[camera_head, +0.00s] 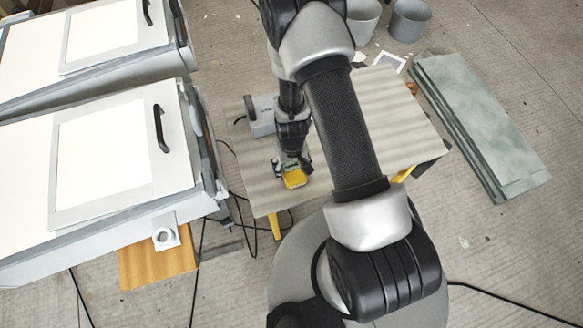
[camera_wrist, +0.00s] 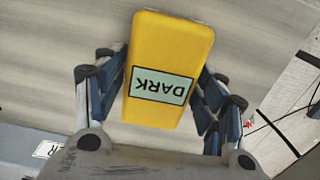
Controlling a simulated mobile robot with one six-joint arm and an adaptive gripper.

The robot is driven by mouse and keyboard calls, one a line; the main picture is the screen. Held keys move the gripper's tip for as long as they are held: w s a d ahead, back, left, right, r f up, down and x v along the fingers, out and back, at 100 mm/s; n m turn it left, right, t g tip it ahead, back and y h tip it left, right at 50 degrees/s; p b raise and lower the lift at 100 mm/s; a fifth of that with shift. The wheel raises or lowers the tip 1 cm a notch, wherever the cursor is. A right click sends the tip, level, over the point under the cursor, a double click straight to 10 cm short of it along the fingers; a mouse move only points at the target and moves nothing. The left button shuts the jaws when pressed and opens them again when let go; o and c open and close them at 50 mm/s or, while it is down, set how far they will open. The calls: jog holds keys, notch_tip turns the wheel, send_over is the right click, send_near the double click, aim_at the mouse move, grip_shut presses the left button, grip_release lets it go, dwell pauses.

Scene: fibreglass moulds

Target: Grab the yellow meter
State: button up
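The yellow meter (camera_wrist: 168,65) is a flat yellow block with rounded corners and a pale label reading "DARK", upside down in the wrist view. In the head view the meter (camera_head: 295,179) shows at the tip of my gripper (camera_head: 292,170), over the left part of the striped table (camera_head: 262,190). In the wrist view my gripper's blue-grey fingers (camera_wrist: 160,85) lie close against both long sides of the meter, and it fills the space between them. The meter hides part of the fingertips. I cannot tell whether its underside touches the tabletop.
A grey box (camera_head: 262,118) stands on the table just behind my gripper. White-topped moulds with black handles (camera_head: 161,128) are at the left. Stacked green slabs (camera_head: 480,115) and grey buckets (camera_head: 409,20) are on the right floor. Cables lie beside the table.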

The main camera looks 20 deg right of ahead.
jog(key=c, duration=0.8)
jog(key=shift+o, duration=0.2)
